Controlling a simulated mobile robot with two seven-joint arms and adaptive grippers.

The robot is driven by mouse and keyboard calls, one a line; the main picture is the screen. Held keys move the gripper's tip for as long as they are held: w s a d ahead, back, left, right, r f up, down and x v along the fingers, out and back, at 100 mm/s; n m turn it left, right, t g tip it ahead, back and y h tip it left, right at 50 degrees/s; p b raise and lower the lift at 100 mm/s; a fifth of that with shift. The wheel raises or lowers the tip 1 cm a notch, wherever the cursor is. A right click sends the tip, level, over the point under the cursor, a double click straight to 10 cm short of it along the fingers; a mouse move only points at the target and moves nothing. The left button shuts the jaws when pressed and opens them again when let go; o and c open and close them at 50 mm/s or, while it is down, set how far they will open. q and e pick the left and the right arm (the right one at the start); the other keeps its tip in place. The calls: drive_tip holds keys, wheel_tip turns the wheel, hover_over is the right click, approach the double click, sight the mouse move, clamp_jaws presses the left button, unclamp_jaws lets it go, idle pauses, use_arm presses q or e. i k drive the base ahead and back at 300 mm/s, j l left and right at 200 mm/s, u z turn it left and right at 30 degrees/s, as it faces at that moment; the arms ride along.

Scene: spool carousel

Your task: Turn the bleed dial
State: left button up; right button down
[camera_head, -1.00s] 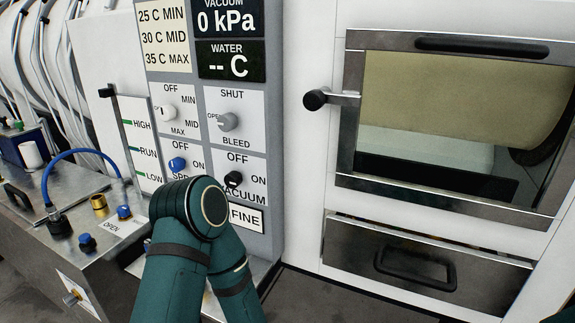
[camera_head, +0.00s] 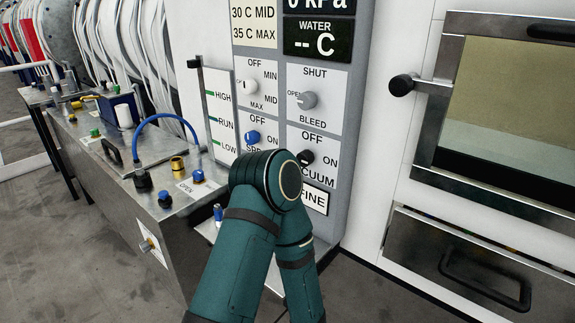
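The bleed dial (camera_head: 307,100) is a grey knob on a white plate marked SHUT at the top, OPEN at the left and BLEED below. It sits on the grey control panel (camera_head: 357,130), right of the white temperature knob (camera_head: 248,87). I cannot tell its exact pointer direction. A teal arm of mine rises from the bottom edge, its rounded joint in front of the panel's lower part, below the dial. The joint covers part of the lower labels. Neither gripper shows, and nothing visible touches the dial.
A blue knob (camera_head: 252,137) and a black vacuum knob (camera_head: 305,157) sit below. A metal bench (camera_head: 170,230) with valves and a blue hose (camera_head: 165,118) stands left. A handled door (camera_head: 425,130) and drawer (camera_head: 470,275) are right. Grey floor is open at lower left.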

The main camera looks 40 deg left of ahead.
sight(307, 101)
drive_tip(key=u, duration=1.2)
